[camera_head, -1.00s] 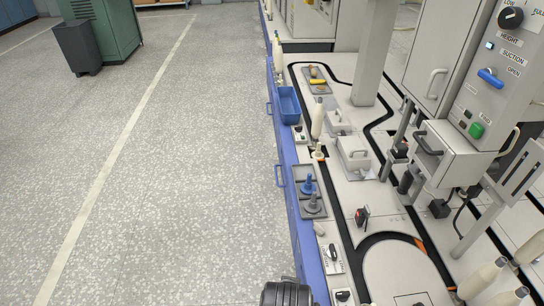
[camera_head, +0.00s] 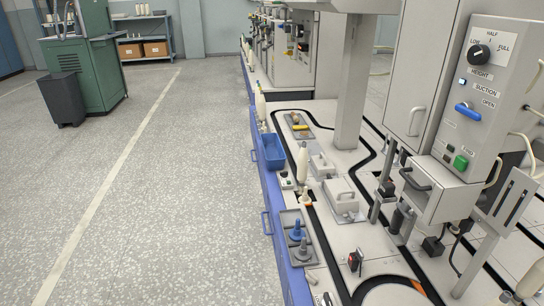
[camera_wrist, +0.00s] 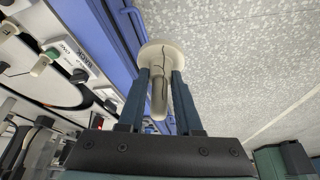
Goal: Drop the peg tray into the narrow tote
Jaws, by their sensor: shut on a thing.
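In the wrist view my gripper (camera_wrist: 160,76) is shut on a cream peg tray (camera_wrist: 158,56), a round disc with a peg. The peg lies between the two dark blue fingers, and the disc is past the fingertips. Pale floor and the blue bench side show behind it. My gripper is out of the head view. A blue open tote (camera_head: 273,151), narrow and long, stands at the left edge of the bench. Its inside shows no contents that I can make out.
A grey two-part tray (camera_head: 287,217) holds a blue peg tray (camera_head: 297,230) and a grey peg tray (camera_head: 303,250). A cream bobbin (camera_head: 302,163) stands near the tote. A post (camera_head: 353,85) and a control box (camera_head: 480,90) rise at the right.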

